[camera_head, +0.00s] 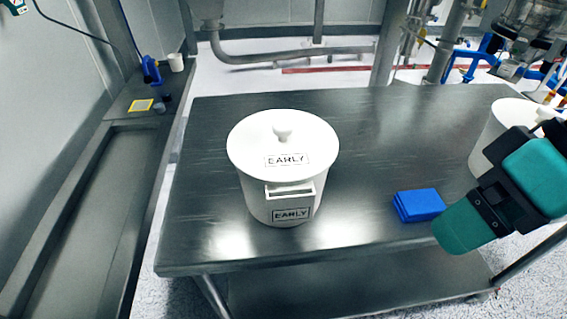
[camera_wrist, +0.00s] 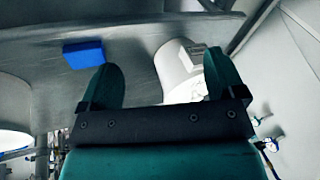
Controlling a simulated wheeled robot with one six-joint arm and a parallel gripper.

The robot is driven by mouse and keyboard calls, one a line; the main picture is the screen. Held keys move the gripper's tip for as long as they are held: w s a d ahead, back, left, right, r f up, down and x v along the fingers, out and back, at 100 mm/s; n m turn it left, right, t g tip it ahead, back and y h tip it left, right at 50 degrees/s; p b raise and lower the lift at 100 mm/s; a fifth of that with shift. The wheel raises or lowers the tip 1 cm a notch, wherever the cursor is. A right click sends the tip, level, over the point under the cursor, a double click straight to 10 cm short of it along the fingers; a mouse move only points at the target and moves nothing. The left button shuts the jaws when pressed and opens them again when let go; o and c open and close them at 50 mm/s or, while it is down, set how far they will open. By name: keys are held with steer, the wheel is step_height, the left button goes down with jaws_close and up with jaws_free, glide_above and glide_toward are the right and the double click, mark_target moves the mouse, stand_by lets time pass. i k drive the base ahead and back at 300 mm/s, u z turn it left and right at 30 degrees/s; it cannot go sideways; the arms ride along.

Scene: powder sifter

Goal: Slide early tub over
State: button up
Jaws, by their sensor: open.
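The early tub (camera_head: 257,200) is a white lidded pot with a round knob, standing upright on the metal table. "EARLY" labels show on its lid and front, and a handle sticks out at the front. My gripper (camera_head: 453,233) is at the right of the head view, above the table's front right area and clear of the tub. In the wrist view my gripper (camera_wrist: 160,64) is open, its two teal fingers apart with nothing held. A white pot, apparently the early tub (camera_wrist: 172,66), shows beyond the fingers, partly hidden by the right one.
A blue block (camera_head: 420,205) lies on the table (camera_head: 370,120) between the tub and my gripper. It also shows in the wrist view (camera_wrist: 83,53). A second white pot (camera_head: 488,135) stands at right, partly hidden by my arm. The tabletop left of the early tub is clear.

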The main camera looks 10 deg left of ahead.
mark_target(285, 204)
steer(key=k, duration=1.2)
steer(key=u, duration=0.4)
steer(key=i, duration=0.4)
steer(key=u, duration=0.85)
steer(key=i, duration=0.55)
steer(key=u, duration=0.4)
